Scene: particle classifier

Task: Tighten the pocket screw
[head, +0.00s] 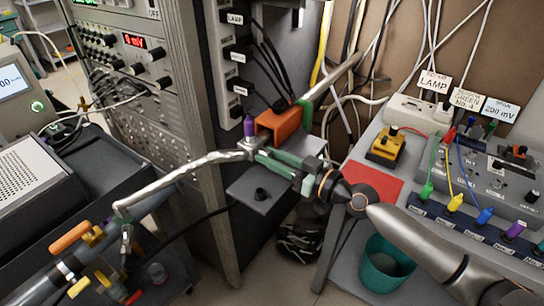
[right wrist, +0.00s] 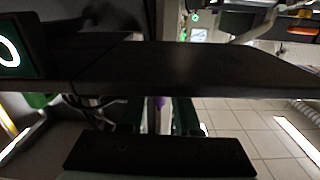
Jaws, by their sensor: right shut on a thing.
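A purple-topped screw (head: 249,127) stands upright on a small silver fitting, left of an orange block (head: 279,126); I take it for the pocket screw. My right gripper (head: 256,152) reaches in from the right with green fingers, their tips at the fitting below the purple top. It is shut on the screw, though the contact itself is hard to see. In the right wrist view the purple screw (right wrist: 158,103) shows dimly between the dark green fingers, partly hidden by a dark bar. My left gripper is not in view.
A silver wrapped tube (head: 185,173) runs left from the fitting. A dark shelf (head: 283,198) with a black knob lies below my right gripper. A grey rack (head: 165,110) stands at left. A bench with a red mat (head: 385,176) and a teal bin (head: 373,278) are at right.

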